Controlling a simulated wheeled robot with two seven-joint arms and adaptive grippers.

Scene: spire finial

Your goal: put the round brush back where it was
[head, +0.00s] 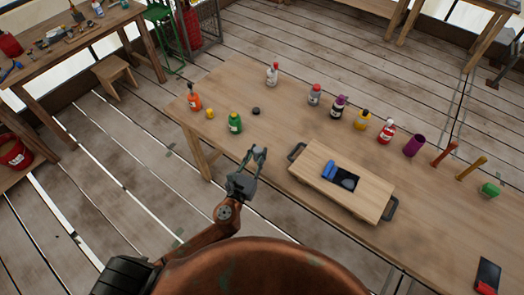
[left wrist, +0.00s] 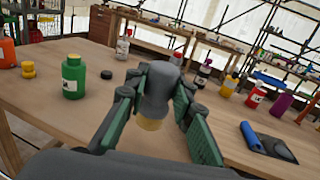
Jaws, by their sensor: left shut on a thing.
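My left gripper (head: 260,152) is over the near edge of the long wooden table, left of the wooden board with dark handles (head: 312,158). In the left wrist view its fingers (left wrist: 160,100) are closed around the round brush, a grey rounded body (left wrist: 156,92) with tan bristles (left wrist: 148,124) pointing down. The brush is upright or nearly so and appears held above the tabletop. In the head view I cannot make it out clearly between the fingers. My right gripper does not show.
The board has a dark recess (head: 331,181) with a blue cylinder (head: 329,169) and a grey piece (head: 348,184). A green bottle (head: 235,122) and a black disc (head: 256,111) stand beyond the gripper. Several bottles and a purple cup (head: 413,146) line the far side. The table's left front is bare.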

